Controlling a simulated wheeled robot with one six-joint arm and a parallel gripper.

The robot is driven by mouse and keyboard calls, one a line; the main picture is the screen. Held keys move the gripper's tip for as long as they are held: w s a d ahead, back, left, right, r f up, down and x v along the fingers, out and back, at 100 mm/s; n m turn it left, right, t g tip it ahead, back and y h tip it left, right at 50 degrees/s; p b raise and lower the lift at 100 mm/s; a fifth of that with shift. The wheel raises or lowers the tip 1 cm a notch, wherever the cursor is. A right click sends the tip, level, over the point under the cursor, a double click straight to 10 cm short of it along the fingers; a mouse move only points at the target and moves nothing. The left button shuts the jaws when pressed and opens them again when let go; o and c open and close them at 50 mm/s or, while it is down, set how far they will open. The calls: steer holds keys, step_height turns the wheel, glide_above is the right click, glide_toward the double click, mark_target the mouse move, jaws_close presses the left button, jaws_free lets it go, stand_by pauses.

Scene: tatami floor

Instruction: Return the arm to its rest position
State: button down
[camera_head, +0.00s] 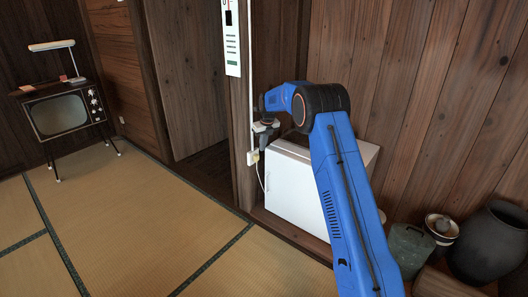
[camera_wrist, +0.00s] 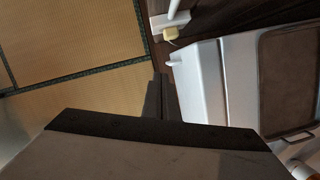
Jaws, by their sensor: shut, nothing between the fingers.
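My blue arm (camera_head: 345,200) rises from the lower right of the head view and bends at a dark elbow joint near the wooden post. My gripper (camera_head: 262,142) hangs at its far end, small and partly hard to make out, by the post and above the left side of a white cabinet. In the wrist view the dark fingers of my gripper (camera_wrist: 160,82) are together, with nothing between them. They point toward the strip between the tatami and the white cabinet (camera_wrist: 240,70).
The white cabinet (camera_head: 292,190) stands against the plank wall; its top bears a brown tray (camera_wrist: 290,80) in the wrist view. A yellowish plug (camera_head: 253,157) is on the post. A television (camera_head: 60,115) stands at left. Pots (camera_head: 492,240) stand at lower right. The tatami (camera_head: 130,220) is clear.

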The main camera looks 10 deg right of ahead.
steer(key=s+d+r+n+t, duration=0.1)
steer(key=s+d+r+n, duration=0.1)
steer(key=s+r+n, duration=0.9)
steer(key=s+d+r+n, duration=0.1)
steer(key=s+r+n, duration=0.3)
steer(key=s+r, duration=1.35)
steer(key=s+d+f+n, duration=0.1)
steer(key=s+f+n, duration=0.2)
steer(key=s+n, duration=1.45)
steer(key=s+f, duration=0.4)
steer(key=s, duration=0.9)
steer(key=s+d+f+t+h, duration=0.1)
steer(key=s+f, duration=0.3)
steer(key=s, duration=0.9)
steer(key=shift+s+f, duration=0.15)
steer(key=shift+s, duration=0.2)
